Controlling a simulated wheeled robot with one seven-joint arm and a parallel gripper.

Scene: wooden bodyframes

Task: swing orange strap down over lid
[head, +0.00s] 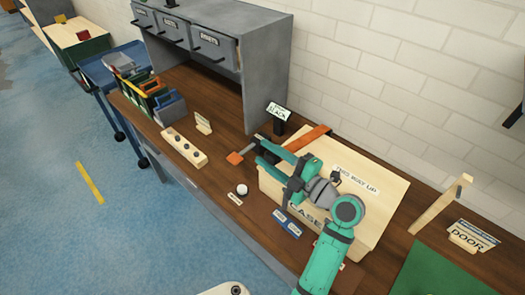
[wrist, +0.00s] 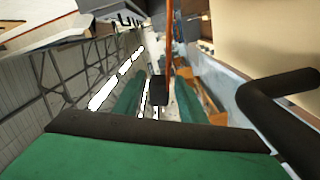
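The wooden case (head: 275,189) stands on the bench in the head view, with its pale lid (head: 374,205) sloping at the right. The orange strap (head: 308,137) slants along the case's far left side, its lower part hidden by my gripper. A thin orange-red strip (wrist: 169,45), perhaps the strap edge-on, shows beyond the fingers in the wrist view. My gripper (head: 262,152) is at the case's left end, its fingers pointing left. Its fingers (wrist: 158,105) look apart, with a dark block between them; I cannot tell whether the block is touched.
A small orange-ended piece (head: 236,158) lies left of the fingers. A black-stemmed sign (head: 278,111) stands behind. A pegged wooden block (head: 184,147) and a white ball (head: 242,190) are on the bench (head: 219,156). A wooden upright (head: 440,205) stands at the right.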

